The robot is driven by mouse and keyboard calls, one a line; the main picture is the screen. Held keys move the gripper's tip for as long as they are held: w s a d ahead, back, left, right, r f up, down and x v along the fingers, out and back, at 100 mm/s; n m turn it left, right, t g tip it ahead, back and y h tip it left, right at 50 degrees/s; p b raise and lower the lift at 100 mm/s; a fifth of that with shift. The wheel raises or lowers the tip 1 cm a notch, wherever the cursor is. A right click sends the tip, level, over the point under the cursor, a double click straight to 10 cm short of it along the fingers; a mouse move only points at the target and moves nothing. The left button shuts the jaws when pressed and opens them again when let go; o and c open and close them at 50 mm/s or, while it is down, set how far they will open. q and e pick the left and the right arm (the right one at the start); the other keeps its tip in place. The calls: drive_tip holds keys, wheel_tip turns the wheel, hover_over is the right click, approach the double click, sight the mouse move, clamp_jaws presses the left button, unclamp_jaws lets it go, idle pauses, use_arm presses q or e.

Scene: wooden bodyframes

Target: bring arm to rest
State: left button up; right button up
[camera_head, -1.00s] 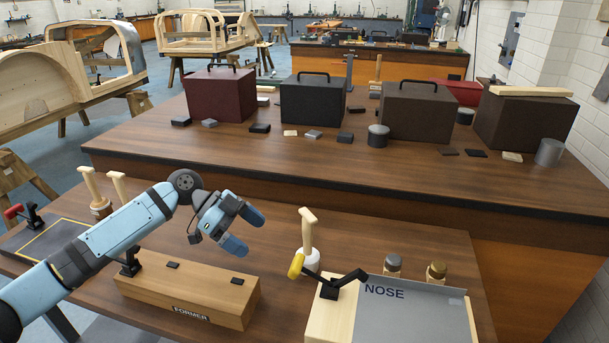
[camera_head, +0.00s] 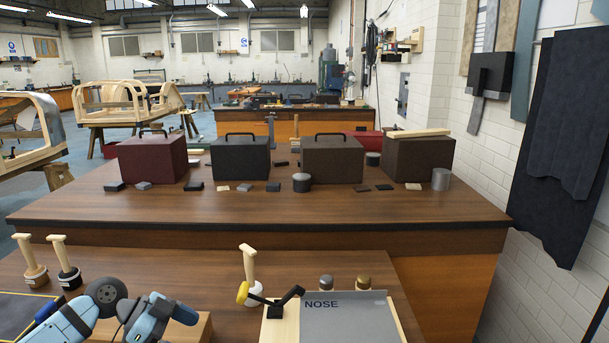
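My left arm comes in at the lower left of the head view, and its blue gripper (camera_head: 168,318) is low in the picture. Its two fingers are apart, with nothing seen between them. My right arm and gripper are not in view.
Dark boxes (camera_head: 240,158) and small blocks stand on the far bench.

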use_arm(q)
drive_tip(key=s+d+f+n+t+y, duration=0.2)
drive_tip(key=s+d+f+n+t, duration=0.25)
drive_tip(key=s+f, duration=0.4)
drive_tip(key=s+d+f+n+t+y, duration=0.1)
drive_tip(key=s+d+f+n+t, duration=0.3)
drive_tip(key=f, duration=0.8)
drive_tip(key=s+a+f+n+t+y, duration=0.15)
drive_tip(key=s+n+y, duration=0.35)
drive_tip(key=s, duration=0.5)
wheel_tip(320, 180, up, 13)
drive_tip(key=s+a+p, duration=0.2)
drive_tip(key=p, duration=1.4)
drive_tip(key=shift+a+r+h, duration=0.15)
drive_tip(key=shift+r+h, duration=0.05)
drive_tip(key=shift+h, duration=0.1)
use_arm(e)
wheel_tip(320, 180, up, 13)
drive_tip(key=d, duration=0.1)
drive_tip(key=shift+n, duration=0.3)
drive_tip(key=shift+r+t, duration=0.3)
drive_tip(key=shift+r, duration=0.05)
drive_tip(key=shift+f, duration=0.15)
